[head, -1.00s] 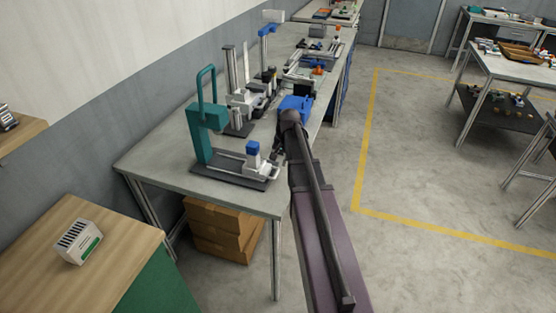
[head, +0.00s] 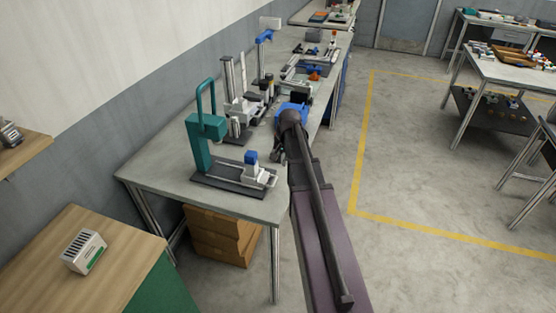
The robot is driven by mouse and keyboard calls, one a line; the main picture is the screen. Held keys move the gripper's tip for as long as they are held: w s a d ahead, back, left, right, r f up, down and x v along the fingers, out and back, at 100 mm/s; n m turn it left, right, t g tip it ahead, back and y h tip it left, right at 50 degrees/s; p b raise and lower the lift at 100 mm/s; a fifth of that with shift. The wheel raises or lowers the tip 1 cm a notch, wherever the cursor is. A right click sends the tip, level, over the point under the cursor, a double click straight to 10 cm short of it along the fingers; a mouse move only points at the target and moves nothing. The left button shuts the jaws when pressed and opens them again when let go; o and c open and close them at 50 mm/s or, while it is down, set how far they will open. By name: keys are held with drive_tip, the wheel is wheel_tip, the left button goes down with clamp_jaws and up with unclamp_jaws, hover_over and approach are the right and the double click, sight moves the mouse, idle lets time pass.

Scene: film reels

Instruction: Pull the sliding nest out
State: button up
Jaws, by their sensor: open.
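The teal arbor press (head: 203,140) stands near the front end of the long workbench, on a dark base plate. The sliding nest, a pale block (head: 250,172) with a blue part (head: 251,157) on top, sits toward the right end of that base plate, clear of the press column. A light rail or handle (head: 268,181) shows at its right. My gripper (head: 278,153) is open, just right of and behind the nest, with a small gap in the picture. Its fingers are small and partly hidden by my arm.
Other fixtures, including a grey stand (head: 231,98) and a blue-topped stand (head: 264,38), fill the bench behind. Cardboard boxes (head: 218,237) lie beneath the bench. A wooden-topped cabinet (head: 110,250) stands at front left. The floor to the right is open.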

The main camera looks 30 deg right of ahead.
drive_tip(key=shift+s+d+r+p, duration=0.15)
drive_tip(key=shift+d+r+p, duration=0.05)
drive_tip(key=shift+r+p, duration=1)
drive_tip(key=shift+s+d+r+p, duration=0.15)
drive_tip(key=shift+r+p, duration=0.9)
drive_tip(key=shift+r, duration=0.2)
drive_tip(key=s+a+f+n, duration=0.1)
drive_tip(key=s+a+n, duration=0.3)
drive_tip(key=s+a, duration=0.4)
drive_tip(key=s+a+f+n+g+h+b, duration=0.1)
drive_tip(key=s+a+n, duration=0.4)
drive_tip(key=a, duration=0.8)
drive_tip(key=s, duration=0.3)
drive_tip(key=shift+s+g+h+b, duration=0.2)
drive_tip(key=shift+g+h+b, duration=0.1)
idle(0.4)
